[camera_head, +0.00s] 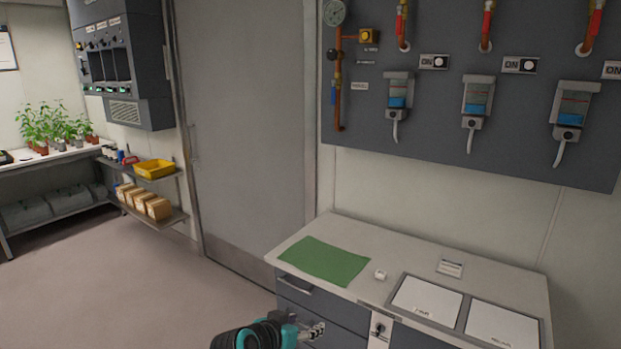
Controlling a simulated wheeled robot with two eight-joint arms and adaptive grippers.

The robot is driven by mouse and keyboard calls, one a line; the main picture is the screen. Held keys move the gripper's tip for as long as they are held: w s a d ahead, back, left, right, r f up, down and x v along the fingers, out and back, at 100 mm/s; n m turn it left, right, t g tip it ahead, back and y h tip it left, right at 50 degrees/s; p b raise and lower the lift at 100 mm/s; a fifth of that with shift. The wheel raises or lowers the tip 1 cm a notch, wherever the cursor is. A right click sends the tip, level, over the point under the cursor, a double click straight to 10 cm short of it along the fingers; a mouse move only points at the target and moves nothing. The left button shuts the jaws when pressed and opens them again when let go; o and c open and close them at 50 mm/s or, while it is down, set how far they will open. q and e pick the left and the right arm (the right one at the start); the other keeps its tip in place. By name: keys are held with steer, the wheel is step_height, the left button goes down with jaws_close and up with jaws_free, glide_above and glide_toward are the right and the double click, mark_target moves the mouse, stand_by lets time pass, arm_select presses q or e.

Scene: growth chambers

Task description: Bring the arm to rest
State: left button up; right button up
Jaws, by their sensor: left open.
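My left gripper (315,329) is at the bottom middle of the head view, at the end of my black and teal arm. It is low in front of the grey cabinet's drawers (294,284), below the counter top. Its jaws are open, small in the picture, and I see nothing held in them. I cannot tell whether it touches the drawer front. My right gripper is not in view.
The counter (344,230) bears a green mat (324,262), a small white block (380,274) and two white panels (427,300). A valve panel (450,103) hangs above. A door (245,130) stands behind. Open floor (130,290) lies left; shelves (150,210) hold a yellow bin (155,169).

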arm_select(q)
steer(key=s+a+f+n+g+y, duration=0.1)
steer(key=s+a+f+n+y, duration=0.1)
steer(key=s+a, duration=0.6)
steer(key=s+a+f+n+g+y, duration=0.1)
steer(key=s+a+f+n+y, duration=0.1)
steer(key=s+a, duration=0.6)
steer(key=s+f+y, duration=0.1)
steer(key=s, duration=0.5)
steer(key=shift+f+n+g+y, duration=0.35)
steer(key=shift+n+g+y, duration=0.05)
